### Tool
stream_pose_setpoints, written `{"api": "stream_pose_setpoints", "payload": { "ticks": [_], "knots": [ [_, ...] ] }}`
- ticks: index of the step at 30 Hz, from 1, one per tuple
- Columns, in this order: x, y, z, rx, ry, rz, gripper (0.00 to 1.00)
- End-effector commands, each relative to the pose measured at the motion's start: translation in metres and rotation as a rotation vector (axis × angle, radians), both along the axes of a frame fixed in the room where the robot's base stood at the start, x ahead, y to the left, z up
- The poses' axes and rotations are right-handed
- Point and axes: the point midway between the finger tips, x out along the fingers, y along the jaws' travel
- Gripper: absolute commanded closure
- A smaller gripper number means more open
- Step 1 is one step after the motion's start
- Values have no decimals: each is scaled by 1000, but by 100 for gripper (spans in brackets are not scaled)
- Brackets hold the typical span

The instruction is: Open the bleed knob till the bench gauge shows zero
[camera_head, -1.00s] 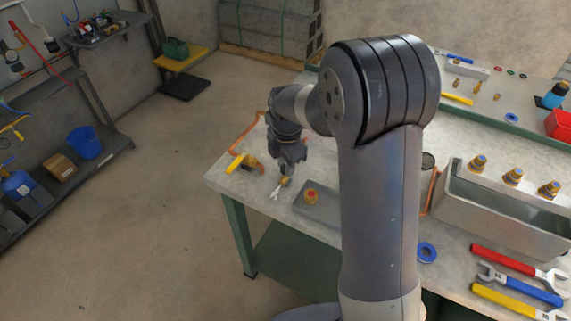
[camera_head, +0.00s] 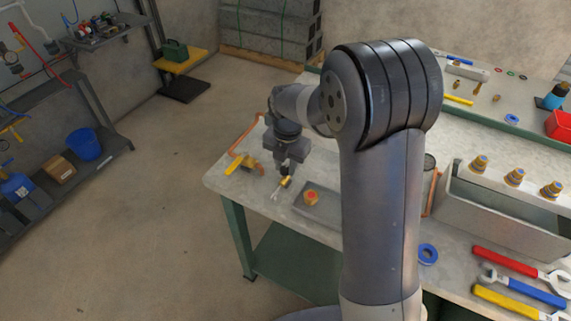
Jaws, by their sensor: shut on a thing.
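My gripper (camera_head: 287,175) points down at the left part of the workbench (camera_head: 225,183). It is shut on a small brass-yellow knob (camera_head: 286,183), which I take to be the bleed knob. The jaws hide part of the knob. A thin pale metal piece (camera_head: 277,193) sticks out below it. No gauge face can be read in this view. A dark round-topped object (camera_head: 429,161) stands partly hidden behind my arm, and I cannot tell whether it is the bench gauge.
A yellow-lever valve (camera_head: 241,163) with an orange pipe (camera_head: 241,137) is left of my gripper. A red-topped brass fitting (camera_head: 311,198) on a grey plate is close on the right. A metal trough (camera_head: 500,213) and wrenches (camera_head: 520,285) lie farther right.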

Motion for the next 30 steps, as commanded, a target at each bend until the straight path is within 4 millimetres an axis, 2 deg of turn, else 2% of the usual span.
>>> {"api": "stream_pose_setpoints", "payload": {
  "ticks": [9, 10, 18, 26, 30],
  "knots": [
    [1, 0, 1, 1, -3, 0, 96],
    [1, 0, 1, 1, -3, 0, 72],
    [0, 0, 1, 0, -1, 0, 52],
    [0, 0, 3, 0, -1, 0, 52],
    [1, -1, 19, 1, -6, 0, 52]
  ]
}}
